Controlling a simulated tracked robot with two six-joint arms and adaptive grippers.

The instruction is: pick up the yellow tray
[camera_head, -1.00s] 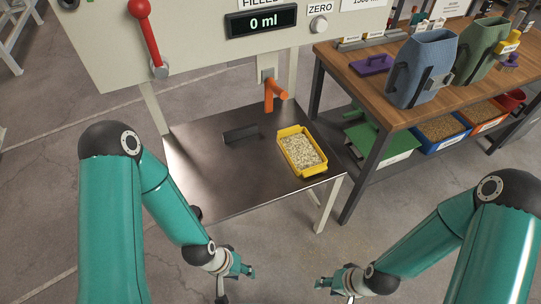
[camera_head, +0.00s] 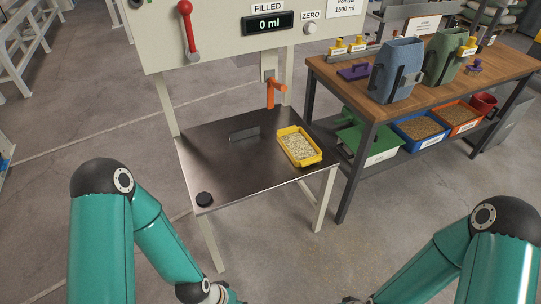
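The yellow tray (camera_head: 314,160) stands on the right part of a dark metal table, under and to the right of an orange spout. It is filled with pale grains or pebbles. Both my arms come in from the bottom of the picture, well in front of the tray and apart from it. My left gripper is at or below the bottom edge, with only its wrist showing. My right gripper is also cut off by the bottom edge. Neither gripper's fingers can be made out.
The orange spout (camera_head: 276,91) hangs from a panel with a red lever (camera_head: 187,28). Floor in front is clear.

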